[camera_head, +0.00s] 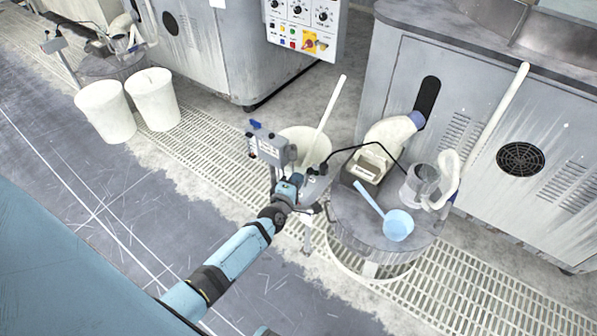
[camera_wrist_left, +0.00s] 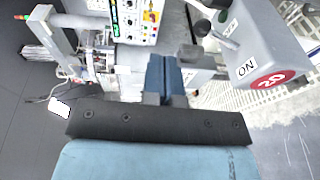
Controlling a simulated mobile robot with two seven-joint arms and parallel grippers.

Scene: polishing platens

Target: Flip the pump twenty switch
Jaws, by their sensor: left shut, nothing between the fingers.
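The pump twenty switch box is a small grey box (camera_head: 270,149) on a stand, in the middle of the head view. In the left wrist view the same box (camera_wrist_left: 262,38) is close at the upper right, with a red round "20" sticker (camera_wrist_left: 272,79) and an ON label, both upside down. A dark ball-ended lever (camera_wrist_left: 202,28) sticks out from its side; I cannot tell which position it is in. My left gripper (camera_head: 292,184) is just below and right of the box in the head view. Its blue fingers (camera_wrist_left: 164,75) are shut and empty, apart from the lever. My right gripper is not in view.
A white bucket (camera_head: 318,146) with a stick stands behind the box. A round grey drum top (camera_head: 346,222) at the right holds a blue ladle (camera_head: 397,225) and a grey jug (camera_head: 418,181). A control panel (camera_head: 302,22) hangs at the top.

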